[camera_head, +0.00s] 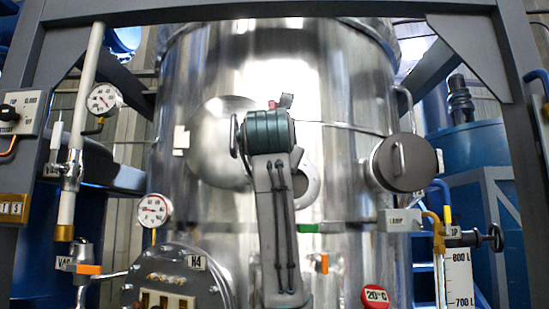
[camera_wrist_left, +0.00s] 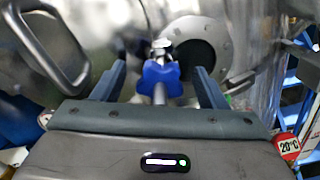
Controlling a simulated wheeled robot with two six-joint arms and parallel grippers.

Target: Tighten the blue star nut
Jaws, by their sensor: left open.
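The blue star nut (camera_wrist_left: 162,78) is in the centre of the left wrist view, on a metal rod with a bright metal end piece just above it. My left gripper (camera_wrist_left: 160,72) is open, with one finger on each side of the nut and a visible gap to both. In the head view my left arm and wrist rise in front of the steel vessel (camera_head: 345,80) and hide the nut; the fingertips do not show there. My right gripper is in neither view.
A dark round cover (camera_head: 405,162) with a handle is to the right of my wrist. A red 20°C dial (camera_head: 375,297) is at the lower right. A metal loop handle (camera_wrist_left: 48,48) is left of my fingers.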

